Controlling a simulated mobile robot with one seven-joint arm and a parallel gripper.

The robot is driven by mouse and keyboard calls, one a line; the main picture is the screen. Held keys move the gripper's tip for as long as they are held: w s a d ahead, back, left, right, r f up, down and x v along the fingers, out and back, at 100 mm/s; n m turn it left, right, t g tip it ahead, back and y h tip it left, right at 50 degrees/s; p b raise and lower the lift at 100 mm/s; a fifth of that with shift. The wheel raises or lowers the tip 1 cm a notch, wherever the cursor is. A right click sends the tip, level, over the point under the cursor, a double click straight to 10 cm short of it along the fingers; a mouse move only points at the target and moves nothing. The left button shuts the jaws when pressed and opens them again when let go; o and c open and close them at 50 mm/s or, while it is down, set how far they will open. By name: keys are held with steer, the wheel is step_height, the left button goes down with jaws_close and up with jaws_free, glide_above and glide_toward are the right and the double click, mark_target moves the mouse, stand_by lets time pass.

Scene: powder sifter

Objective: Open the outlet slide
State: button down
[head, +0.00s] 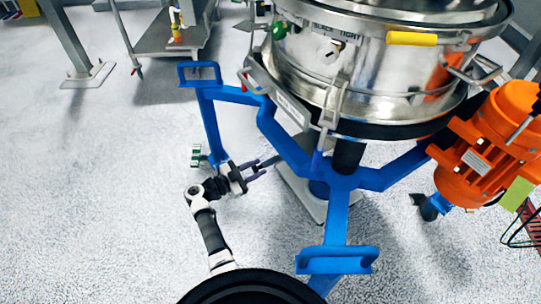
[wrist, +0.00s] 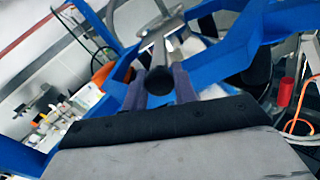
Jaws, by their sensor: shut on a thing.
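The powder sifter is a shiny steel drum (head: 375,75) on a blue frame (head: 343,195) in the head view. My gripper (head: 265,165) reaches in from the left, below the drum, between the blue legs. In the wrist view a round black knob (wrist: 160,80) sits between the two purple-grey fingers of my gripper (wrist: 160,86), which is shut on it. A grey metal part (wrist: 162,36), seemingly the outlet slide, shows just beyond the knob. How far the slide is out cannot be told. In the head view the knob and slide are hidden under the sifter.
Blue frame legs and bars (head: 211,125) stand close around my arm. An orange motor (head: 490,145) hangs at the sifter's right side. A grey cart (head: 175,32) stands at the back left. The floor to the left (head: 90,190) is clear.

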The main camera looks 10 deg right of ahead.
steer(key=shift+s+a, duration=0.25)
steer(key=shift+a, duration=0.4)
steer(key=c, duration=1.1)
jaws_free()
steer(key=b+v, duration=0.1)
steer(key=v, duration=1.2)
steer(key=shift+s+a, duration=0.1)
steer(key=shift+a, duration=0.3)
steer(key=shift+r, duration=0.1)
